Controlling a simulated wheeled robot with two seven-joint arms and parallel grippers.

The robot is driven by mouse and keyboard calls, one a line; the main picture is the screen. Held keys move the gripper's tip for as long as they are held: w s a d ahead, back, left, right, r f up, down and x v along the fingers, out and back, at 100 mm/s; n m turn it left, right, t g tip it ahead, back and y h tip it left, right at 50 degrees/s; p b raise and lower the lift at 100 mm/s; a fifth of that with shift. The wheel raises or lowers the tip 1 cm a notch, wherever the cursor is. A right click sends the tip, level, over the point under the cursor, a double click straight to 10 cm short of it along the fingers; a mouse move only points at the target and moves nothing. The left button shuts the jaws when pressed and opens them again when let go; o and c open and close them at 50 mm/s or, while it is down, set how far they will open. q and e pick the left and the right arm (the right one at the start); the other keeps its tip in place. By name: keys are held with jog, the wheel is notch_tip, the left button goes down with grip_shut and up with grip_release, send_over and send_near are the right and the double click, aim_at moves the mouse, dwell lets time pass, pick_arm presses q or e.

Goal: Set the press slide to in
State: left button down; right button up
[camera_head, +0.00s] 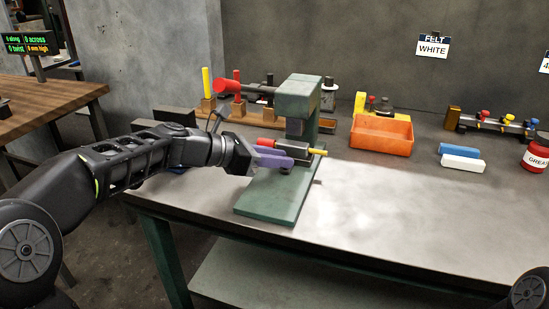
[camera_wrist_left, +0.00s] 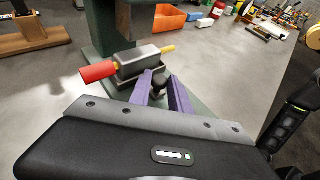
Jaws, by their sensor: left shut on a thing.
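The green press (camera_head: 300,100) stands on its green base plate (camera_head: 265,205) on the grey bench. Its slide, a grey block (camera_head: 291,148), sits low in front of the column; it also shows in the left wrist view (camera_wrist_left: 138,62). A red end (camera_wrist_left: 98,72) sticks out on its left and a yellow rod (camera_head: 318,152) on its right. My left gripper (camera_head: 285,165) reaches in from the left. Its purple fingers are shut on a small dark knob (camera_wrist_left: 160,83) at the front of the slide. The fingers partly hide the knob. My right gripper is out of view.
An orange bin (camera_head: 381,135) stands right of the press. Blue (camera_head: 459,151) and white (camera_head: 463,164) blocks and a red grease pot (camera_head: 536,153) lie farther right. A wooden rack (camera_head: 235,118) with coloured handles stands behind. The bench's front right is clear.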

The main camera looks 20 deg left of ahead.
pick_arm(q)
jog(key=shift+w+r+p, duration=0.1)
jog(key=shift+w+p, duration=0.25)
jog(key=shift+w, duration=0.7)
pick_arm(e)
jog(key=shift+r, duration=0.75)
pick_arm(q)
jog(key=c, duration=1.3)
grip_release()
jog(key=shift+w, duration=0.15)
jog(key=v, duration=0.7)
jog(key=shift+p, duration=0.4)
jog(key=shift+s+a+r, duration=0.1)
jog(key=shift+s+a, duration=0.1)
jog(key=shift+s, duration=0.15)
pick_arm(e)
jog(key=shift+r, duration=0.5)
